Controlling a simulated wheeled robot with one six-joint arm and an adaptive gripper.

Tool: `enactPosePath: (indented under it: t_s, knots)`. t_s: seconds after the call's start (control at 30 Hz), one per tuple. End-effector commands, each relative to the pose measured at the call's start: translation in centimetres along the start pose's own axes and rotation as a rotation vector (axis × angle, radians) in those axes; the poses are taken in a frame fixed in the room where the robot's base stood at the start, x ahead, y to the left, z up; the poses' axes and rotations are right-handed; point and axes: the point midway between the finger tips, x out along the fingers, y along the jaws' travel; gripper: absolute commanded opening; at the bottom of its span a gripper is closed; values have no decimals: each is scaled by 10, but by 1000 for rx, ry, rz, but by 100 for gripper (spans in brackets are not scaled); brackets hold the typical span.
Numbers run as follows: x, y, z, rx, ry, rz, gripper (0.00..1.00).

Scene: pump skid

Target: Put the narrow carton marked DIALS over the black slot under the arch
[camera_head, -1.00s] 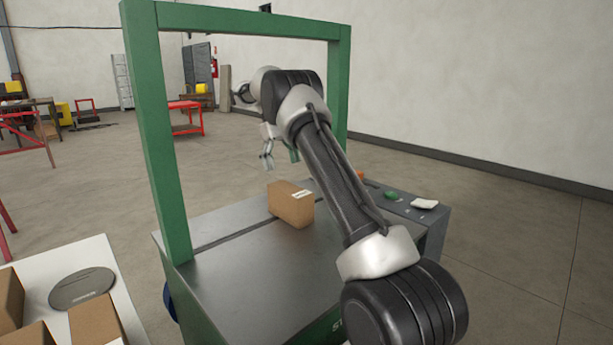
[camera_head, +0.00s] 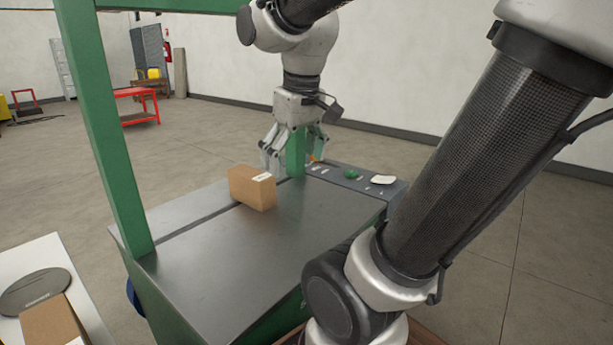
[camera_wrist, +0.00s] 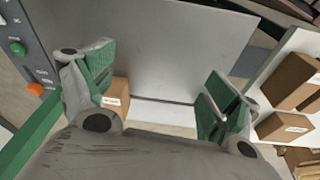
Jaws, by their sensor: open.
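A brown carton (camera_head: 252,187) with a white label stands on the grey metal table under the green arch (camera_head: 100,130); the label is too small to read. The black slot (camera_head: 190,222) is a dark line across the table, running up to the carton, which appears to stand across it and hides part of it.
A panel with a green button (camera_head: 351,174) and a white object (camera_head: 383,180) lines the table's right end. A white side table (camera_head: 50,250) at left holds a grey disc (camera_head: 35,291) and a carton (camera_head: 55,322). The table front is clear.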

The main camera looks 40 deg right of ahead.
Motion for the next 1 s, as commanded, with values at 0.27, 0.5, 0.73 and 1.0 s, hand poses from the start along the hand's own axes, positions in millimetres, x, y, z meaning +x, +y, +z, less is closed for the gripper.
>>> enactPosePath:
  t_s: [0.27, 0.5, 0.73, 1.0]
  knots:
    - [11, -8, 48, 36, 163, -13, 88]
    - [13, -9, 52, 40, 180, -15, 88]
    - [13, -9, 52, 40, 179, -15, 88]
    - [13, -9, 52, 40, 178, -15, 88]
